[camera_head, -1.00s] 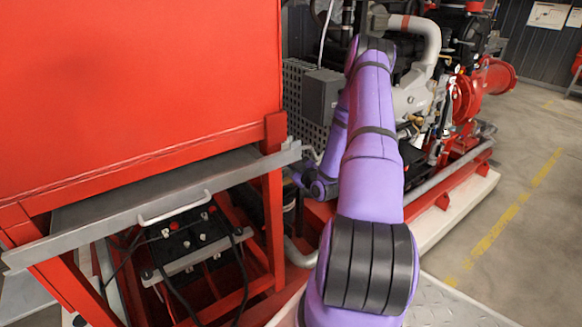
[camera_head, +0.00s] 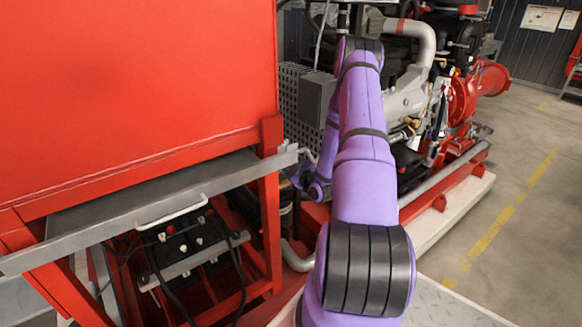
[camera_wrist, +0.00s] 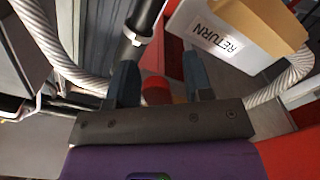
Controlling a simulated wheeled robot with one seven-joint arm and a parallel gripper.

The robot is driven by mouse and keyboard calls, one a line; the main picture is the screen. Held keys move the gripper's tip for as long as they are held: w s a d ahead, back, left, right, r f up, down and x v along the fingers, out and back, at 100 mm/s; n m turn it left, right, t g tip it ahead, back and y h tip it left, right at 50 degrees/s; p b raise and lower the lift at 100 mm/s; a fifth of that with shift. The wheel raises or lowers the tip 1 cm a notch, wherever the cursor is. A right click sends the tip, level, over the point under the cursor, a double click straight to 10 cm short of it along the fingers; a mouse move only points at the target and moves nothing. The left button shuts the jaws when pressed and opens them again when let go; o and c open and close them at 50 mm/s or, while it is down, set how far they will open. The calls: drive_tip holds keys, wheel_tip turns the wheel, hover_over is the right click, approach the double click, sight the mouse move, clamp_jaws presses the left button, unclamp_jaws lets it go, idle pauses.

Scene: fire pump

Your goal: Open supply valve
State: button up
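My gripper (camera_wrist: 158,66) shows in the wrist view with its two dark fingers apart. A small rounded red part (camera_wrist: 156,90) sits in the gap between the fingers, close to the palm. Whether it belongs to the supply valve, and whether the fingers touch it, I cannot tell. A white sign reading "RETURN" (camera_wrist: 213,38) is beyond the right finger. No label naming a supply valve is visible. In the head view my purple arm reaches forward, and my gripper is hidden beside the tank stand.
Braided hoses (camera_wrist: 62,58) and a black rod with a silver collar (camera_wrist: 139,28) crowd the fingers. A large red tank (camera_head: 135,85) stands at left over a grey tray (camera_head: 150,195) and battery. The engine (camera_head: 405,95) is at right. Floor at far right is clear.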

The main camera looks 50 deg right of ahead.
drive_tip(key=v, duration=1)
drive_tip(key=shift+s+a, duration=0.2)
drive_tip(key=shift+s, duration=0.15)
drive_tip(key=shift+d+f, duration=0.1)
drive_tip(key=shift+s+d+f, duration=0.2)
drive_tip(key=shift+d+f, duration=0.15)
drive_tip(key=shift+f, duration=0.1)
drive_tip(key=x, duration=1)
drive_tip(key=shift+w+d, duration=0.15)
drive_tip(key=shift+w, duration=0.2)
clamp_jaws()
